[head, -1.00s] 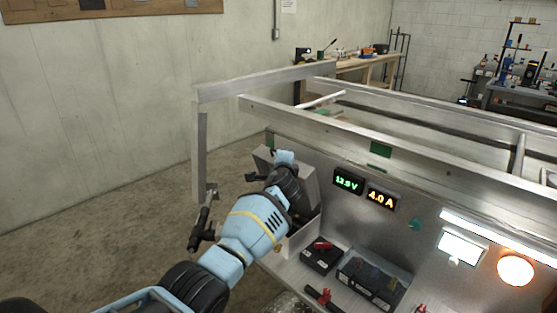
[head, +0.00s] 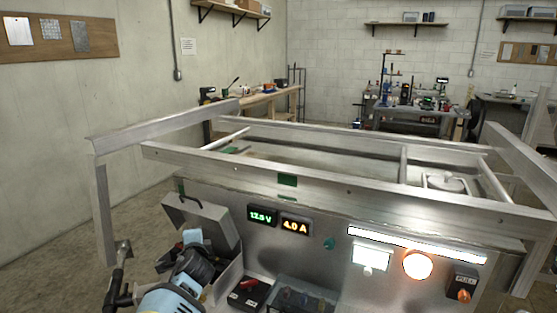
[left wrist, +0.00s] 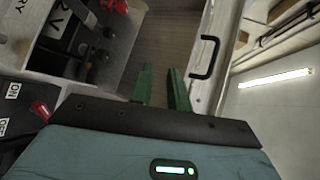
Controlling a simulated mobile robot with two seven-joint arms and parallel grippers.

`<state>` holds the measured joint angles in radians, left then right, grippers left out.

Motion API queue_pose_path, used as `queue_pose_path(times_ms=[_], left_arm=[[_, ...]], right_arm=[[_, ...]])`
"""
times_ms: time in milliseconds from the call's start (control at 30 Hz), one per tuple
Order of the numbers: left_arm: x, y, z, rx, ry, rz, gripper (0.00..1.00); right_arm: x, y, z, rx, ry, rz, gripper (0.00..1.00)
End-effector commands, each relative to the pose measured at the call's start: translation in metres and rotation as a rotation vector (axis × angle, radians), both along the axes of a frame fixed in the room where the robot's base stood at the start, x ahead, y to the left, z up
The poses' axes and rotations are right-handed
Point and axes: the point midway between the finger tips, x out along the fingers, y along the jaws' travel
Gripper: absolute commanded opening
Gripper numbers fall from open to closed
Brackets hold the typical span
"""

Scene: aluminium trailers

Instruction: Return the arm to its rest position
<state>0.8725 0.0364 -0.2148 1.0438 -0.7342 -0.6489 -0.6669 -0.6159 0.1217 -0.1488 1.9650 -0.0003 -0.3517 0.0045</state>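My left arm (head: 178,290) comes in from the lower left in the head view, its blue and black wrist in front of an open grey box (head: 227,270) at the trailer's left front. Its fingertips are hidden there. In the left wrist view the two green fingers of my left gripper (left wrist: 163,88) stand apart with nothing between them. They point along the box's interior, beside a wall with a black handle (left wrist: 207,57). My right arm and gripper are not in view.
The aluminium trailer frame (head: 330,165) spans the middle, with a voltage display (head: 262,215) and a lit round lamp (head: 418,264) on its panel. A black battery-like unit (head: 248,294) sits right of the box. Bare floor lies to the left.

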Motion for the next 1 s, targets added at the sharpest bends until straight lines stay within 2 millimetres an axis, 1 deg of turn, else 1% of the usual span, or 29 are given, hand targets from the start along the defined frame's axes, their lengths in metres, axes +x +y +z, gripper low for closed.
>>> queue_pose_path(times_ms=[33, 67, 100, 167, 200, 267, 300, 367, 400, 467, 500, 567, 600, 667, 700, 733, 767, 800, 867, 900, 1000], left_arm=[[-0.019, -0.003, -0.036, -0.058, 0.023, -0.007, 0.18], [-0.03, -0.006, -0.052, -0.096, 0.031, -0.012, 0.18], [-0.044, -0.009, -0.072, -0.146, 0.043, -0.016, 0.18], [-0.066, -0.013, -0.101, -0.221, 0.058, -0.018, 0.18], [-0.082, -0.016, -0.119, -0.272, 0.068, -0.018, 0.18], [-0.107, -0.02, -0.144, -0.346, 0.083, -0.017, 0.18], [-0.125, -0.022, -0.16, -0.396, 0.095, -0.013, 0.18], [-0.152, -0.026, -0.182, -0.471, 0.111, -0.005, 0.18], [-0.17, -0.029, -0.196, -0.521, 0.123, 0.001, 0.18], [-0.199, -0.033, -0.214, -0.596, 0.138, 0.013, 0.18], [-0.218, -0.036, -0.225, -0.646, 0.149, 0.021, 0.18], [-0.248, -0.039, -0.24, -0.719, 0.166, 0.039, 0.18], [-0.268, -0.042, -0.248, -0.768, 0.176, 0.052, 0.18], [-0.298, -0.045, -0.258, -0.842, 0.191, 0.073, 0.18], [-0.318, -0.047, -0.264, -0.891, 0.201, 0.089, 0.18], [-0.333, -0.049, -0.268, -0.926, 0.208, 0.102, 0.18], [-0.349, -0.05, -0.271, -0.963, 0.215, 0.115, 0.18], [-0.369, -0.052, -0.275, -1.011, 0.225, 0.135, 0.18], [-0.398, -0.055, -0.278, -1.082, 0.237, 0.166, 0.18], [-0.418, -0.057, -0.279, -1.13, 0.245, 0.188, 0.18], [-0.461, -0.061, -0.277, -1.236, 0.263, 0.242, 0.18]], right_arm=[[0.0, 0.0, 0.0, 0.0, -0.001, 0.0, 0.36], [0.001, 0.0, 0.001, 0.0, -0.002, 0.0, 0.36], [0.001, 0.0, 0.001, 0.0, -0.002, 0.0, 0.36], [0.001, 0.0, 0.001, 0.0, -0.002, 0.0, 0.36], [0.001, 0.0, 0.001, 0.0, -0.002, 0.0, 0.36], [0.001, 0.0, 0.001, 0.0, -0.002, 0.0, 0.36], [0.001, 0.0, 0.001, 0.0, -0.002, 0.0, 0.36], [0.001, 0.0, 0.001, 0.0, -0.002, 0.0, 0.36], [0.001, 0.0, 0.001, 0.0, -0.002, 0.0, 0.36], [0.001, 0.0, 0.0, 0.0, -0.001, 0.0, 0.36], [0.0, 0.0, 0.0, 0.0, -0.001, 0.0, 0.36], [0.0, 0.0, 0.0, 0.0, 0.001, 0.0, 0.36], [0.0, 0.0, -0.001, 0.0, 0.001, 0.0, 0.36], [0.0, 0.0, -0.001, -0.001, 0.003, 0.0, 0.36], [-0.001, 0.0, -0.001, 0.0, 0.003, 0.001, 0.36], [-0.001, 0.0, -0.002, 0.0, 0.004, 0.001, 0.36], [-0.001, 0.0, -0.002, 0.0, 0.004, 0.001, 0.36], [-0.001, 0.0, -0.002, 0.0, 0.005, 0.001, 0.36], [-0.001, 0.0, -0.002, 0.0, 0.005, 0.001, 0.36], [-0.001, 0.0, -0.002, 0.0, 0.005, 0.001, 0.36], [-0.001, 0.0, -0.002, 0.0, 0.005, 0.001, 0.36]])
